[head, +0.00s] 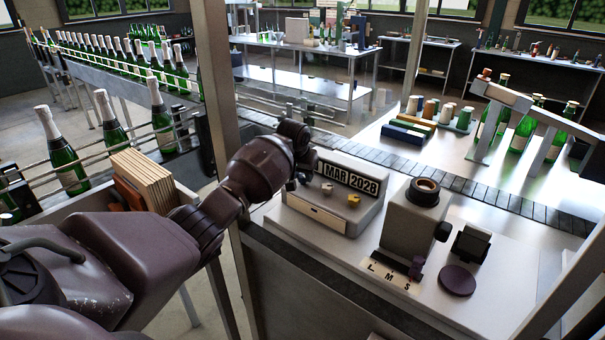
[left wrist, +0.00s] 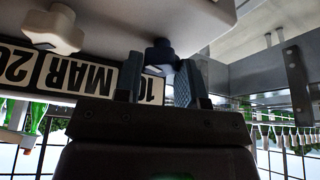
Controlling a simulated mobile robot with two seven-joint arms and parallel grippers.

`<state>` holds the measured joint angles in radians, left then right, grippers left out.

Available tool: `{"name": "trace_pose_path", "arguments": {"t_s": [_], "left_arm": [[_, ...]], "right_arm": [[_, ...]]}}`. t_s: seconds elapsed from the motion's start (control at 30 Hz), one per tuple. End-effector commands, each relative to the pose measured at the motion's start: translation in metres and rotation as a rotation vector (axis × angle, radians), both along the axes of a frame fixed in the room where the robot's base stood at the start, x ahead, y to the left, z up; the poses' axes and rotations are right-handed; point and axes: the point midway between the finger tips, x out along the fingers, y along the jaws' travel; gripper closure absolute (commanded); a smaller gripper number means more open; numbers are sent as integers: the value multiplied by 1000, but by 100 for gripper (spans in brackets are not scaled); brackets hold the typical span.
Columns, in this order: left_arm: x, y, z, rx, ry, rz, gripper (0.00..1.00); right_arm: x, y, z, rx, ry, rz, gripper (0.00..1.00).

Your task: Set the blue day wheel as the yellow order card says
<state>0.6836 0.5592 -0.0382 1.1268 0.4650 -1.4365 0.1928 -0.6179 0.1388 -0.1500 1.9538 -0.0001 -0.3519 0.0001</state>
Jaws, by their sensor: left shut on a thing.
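The date stamper (head: 332,211) stands on the bench with a date strip (head: 350,178) on top; "MAR 2028" reads clearly, but my gripper partly covers the day, with one digit like a 1 showing. My left gripper (head: 298,178) is at the stamper's left end. In the left wrist view the blue day wheel (left wrist: 160,52) sits between the fingers of my left gripper (left wrist: 158,68), which is shut on it. The day window (left wrist: 153,90) is partly hidden there. I cannot make out the yellow order card. My right gripper is out of view.
A white knob (head: 327,188) and a yellow knob (head: 353,200) sit right of the day wheel. A grey post device (head: 411,222), an L-M-S label (head: 390,275) and a dark disc (head: 457,280) stand further right. A bottle conveyor runs at the left.

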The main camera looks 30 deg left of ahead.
Motion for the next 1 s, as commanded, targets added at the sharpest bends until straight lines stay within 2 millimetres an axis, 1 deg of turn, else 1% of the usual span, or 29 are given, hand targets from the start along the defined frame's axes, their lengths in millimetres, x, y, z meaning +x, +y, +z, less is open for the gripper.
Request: {"name": "trace_pose_path", "arguments": {"t_s": [0.27, 1.0], "left_arm": [[0, -1, 0, -2, 0, 143, 87], [2, -3, 1, -1, 0, 808, 87]], "right_arm": [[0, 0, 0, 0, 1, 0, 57], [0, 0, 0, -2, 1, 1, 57]]}}
